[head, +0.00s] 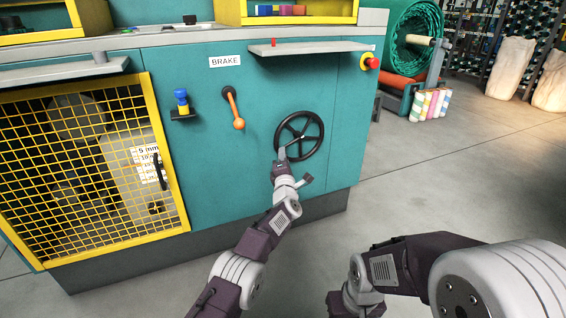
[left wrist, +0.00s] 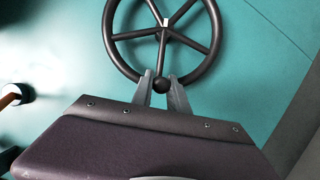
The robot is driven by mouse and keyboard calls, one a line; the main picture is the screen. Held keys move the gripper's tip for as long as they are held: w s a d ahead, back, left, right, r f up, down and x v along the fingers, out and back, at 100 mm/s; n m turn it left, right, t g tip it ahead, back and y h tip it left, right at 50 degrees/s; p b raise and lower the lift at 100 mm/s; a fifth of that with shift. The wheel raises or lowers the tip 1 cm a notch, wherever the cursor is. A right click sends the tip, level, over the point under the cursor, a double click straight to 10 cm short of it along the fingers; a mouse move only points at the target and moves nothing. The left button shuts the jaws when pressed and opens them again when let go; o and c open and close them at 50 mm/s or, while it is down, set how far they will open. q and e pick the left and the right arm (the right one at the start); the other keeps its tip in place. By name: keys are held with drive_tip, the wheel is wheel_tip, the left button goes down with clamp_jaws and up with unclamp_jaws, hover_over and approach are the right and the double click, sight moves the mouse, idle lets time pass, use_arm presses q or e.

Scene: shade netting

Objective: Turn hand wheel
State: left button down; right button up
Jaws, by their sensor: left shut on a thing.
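The black hand wheel (head: 299,135), with several spokes, is mounted on the teal cabinet front. Its rim and hub also show large in the left wrist view (left wrist: 163,33). A round dark knob (left wrist: 163,84) sits at the bottom of the rim in that view. My left gripper (head: 282,155) is at the lower left of the wheel in the head view. In the left wrist view its two grey fingers (left wrist: 163,82) stand on either side of the knob, shut on it. My right arm shows at the lower right of the head view, but its gripper is out of the picture.
An orange brake lever (head: 233,110) hangs left of the wheel under a BRAKE label (head: 225,61). A grey shelf (head: 310,49) juts out above the wheel, with a red button (head: 372,62) beside it. A yellow mesh guard (head: 90,165) is at left.

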use_arm(q)
drive_tip(key=shift+w+d+f+n+b, duration=0.1)
drive_tip(key=shift+d+f+n+b, duration=0.15)
drive_tip(key=shift+f+n+b, duration=0.5)
drive_tip(key=shift+d+r+n+t+b, duration=0.1)
drive_tip(key=shift+r+n+t+b, duration=0.15)
drive_tip(key=shift+t+b, duration=0.1)
use_arm(e)
drive_tip(key=f, duration=0.3)
drive_tip(key=shift+w+d+f, duration=0.1)
drive_tip(key=shift+d, duration=0.25)
use_arm(q)
drive_tip(key=c, duration=1.3)
unclamp_jaws()
drive_tip(key=shift+f, duration=0.1)
